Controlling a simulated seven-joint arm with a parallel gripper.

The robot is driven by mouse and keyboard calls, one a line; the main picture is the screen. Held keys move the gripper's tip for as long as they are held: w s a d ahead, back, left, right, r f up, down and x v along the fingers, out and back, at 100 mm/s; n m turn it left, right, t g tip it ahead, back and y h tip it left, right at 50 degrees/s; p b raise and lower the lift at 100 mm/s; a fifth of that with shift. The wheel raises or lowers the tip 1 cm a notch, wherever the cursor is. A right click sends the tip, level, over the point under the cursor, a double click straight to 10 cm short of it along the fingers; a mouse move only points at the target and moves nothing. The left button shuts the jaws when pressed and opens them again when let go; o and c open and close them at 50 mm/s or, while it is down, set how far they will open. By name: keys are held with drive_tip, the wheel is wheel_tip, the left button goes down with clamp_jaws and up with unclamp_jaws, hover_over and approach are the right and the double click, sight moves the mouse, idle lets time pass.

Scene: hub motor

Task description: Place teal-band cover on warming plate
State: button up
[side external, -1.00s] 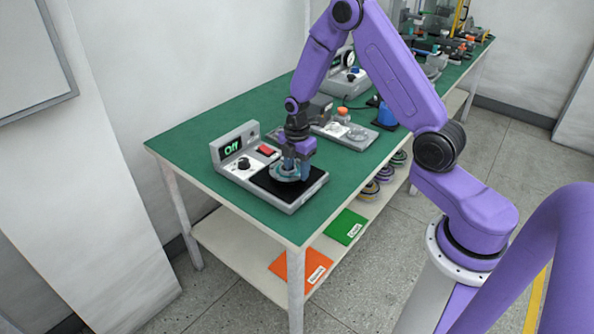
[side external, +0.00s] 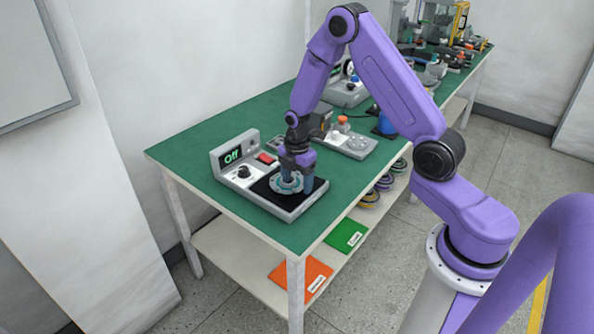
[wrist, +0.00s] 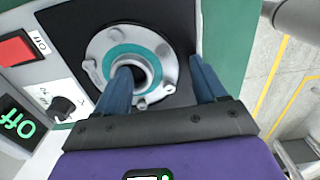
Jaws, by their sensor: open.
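The cover is a round metal disc with a teal band (wrist: 152,52) around a central hole. It lies on the black top of the warming plate (wrist: 75,18) and looks flat there. In the side external view the teal-band cover (side external: 279,184) sits on the plate's black pad (side external: 262,188), partly hidden by my gripper (side external: 297,184). In the wrist view my gripper (wrist: 162,70) is open. One blue finger is over the cover's central hole; the other is outside its right rim. Whether either finger touches the cover cannot be told.
The plate's panel has a display reading "Off" (side external: 232,155), a black knob (side external: 243,171) and a red switch (side external: 266,158). A grey tray with small parts (side external: 350,140) stands behind. The green tabletop (side external: 190,150) is clear at the left.

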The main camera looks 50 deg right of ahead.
sight(297, 187)
wheel_tip(297, 187, up, 11)
drive_tip(key=s+a+r+m, duration=0.1)
drive_tip(key=s+a+r, duration=0.35)
drive_tip(key=a, duration=0.25)
drive_tip(key=s+a+r+m, duration=0.2)
drive_tip(key=s, duration=1.1)
drive_tip(key=s+a+r+m, duration=0.2)
drive_tip(key=s+a, duration=0.1)
drive_tip(key=s, duration=1)
drive_tip(key=shift+a, duration=0.15)
drive_tip(key=shift+w+r, duration=0.1)
idle(0.6)
